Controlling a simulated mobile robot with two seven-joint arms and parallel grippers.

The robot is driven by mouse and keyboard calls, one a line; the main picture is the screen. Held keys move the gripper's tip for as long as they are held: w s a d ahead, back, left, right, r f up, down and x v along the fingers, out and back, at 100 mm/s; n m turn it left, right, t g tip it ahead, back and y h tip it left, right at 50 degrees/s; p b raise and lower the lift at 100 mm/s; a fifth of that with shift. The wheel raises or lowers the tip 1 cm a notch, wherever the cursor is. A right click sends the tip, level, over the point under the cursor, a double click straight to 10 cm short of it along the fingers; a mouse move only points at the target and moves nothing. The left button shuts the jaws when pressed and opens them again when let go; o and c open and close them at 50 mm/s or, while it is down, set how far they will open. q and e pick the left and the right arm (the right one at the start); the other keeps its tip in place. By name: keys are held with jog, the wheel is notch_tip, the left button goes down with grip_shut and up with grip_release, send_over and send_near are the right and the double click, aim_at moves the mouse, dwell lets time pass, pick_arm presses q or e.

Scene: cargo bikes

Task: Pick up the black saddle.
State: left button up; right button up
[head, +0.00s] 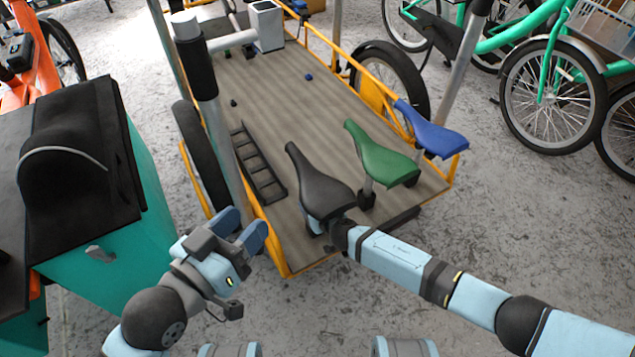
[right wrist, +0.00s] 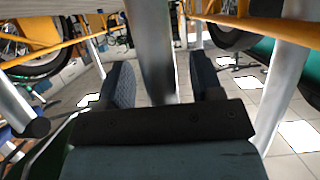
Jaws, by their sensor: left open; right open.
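The black saddle (head: 318,185) is at the front of the cargo bike's wooden bed, its wide end toward me. My right gripper (head: 325,228) is at the wide end of the saddle, partly hidden beneath it. In the right wrist view its two fingers (right wrist: 162,85) are open, with a grey metal post (right wrist: 150,45) between or just beyond them. I cannot tell whether they touch the post or whether it belongs to the saddle. My left gripper (head: 240,229) is open and empty, left of the bed's front corner.
A green saddle (head: 380,155) and a blue saddle (head: 432,130) stand right of the black one. A tall grey post (head: 222,150) and a black rack (head: 258,165) are at the left. A teal box (head: 110,240) with a black lid stands far left.

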jog(key=shift+r, duration=0.1)
jog(key=shift+c, duration=0.8)
jog(key=shift+a+r, duration=0.1)
jog(key=c, duration=0.9)
